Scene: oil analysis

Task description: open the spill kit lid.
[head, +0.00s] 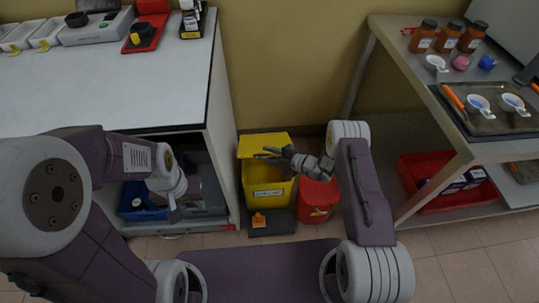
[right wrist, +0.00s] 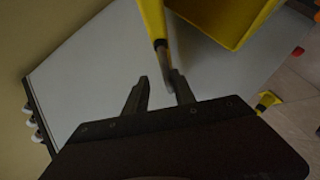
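The spill kit is a yellow bin (head: 264,191) on the floor between the white bench and the metal table. Its yellow lid (head: 251,141) stands raised at the back in the head view. In the right wrist view the lid (right wrist: 152,18) shows nearly edge-on, apart from the bin's open top (right wrist: 225,22). My right gripper (head: 262,153) is over the bin, close to the lid. Its fingers (right wrist: 160,88) are apart, with the lid's edge just beyond them; contact is unclear. My left gripper (head: 175,213) hangs by the white bench, away from the bin; its fingers are unclear.
A red bin (head: 318,199) stands right beside the spill kit. An orange-yellow item (head: 258,220) sits on a dark mat (head: 283,222) in front. The white bench (head: 130,88) bounds the left; the metal table (head: 411,85) with jars and a red tray (head: 460,199) bounds the right.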

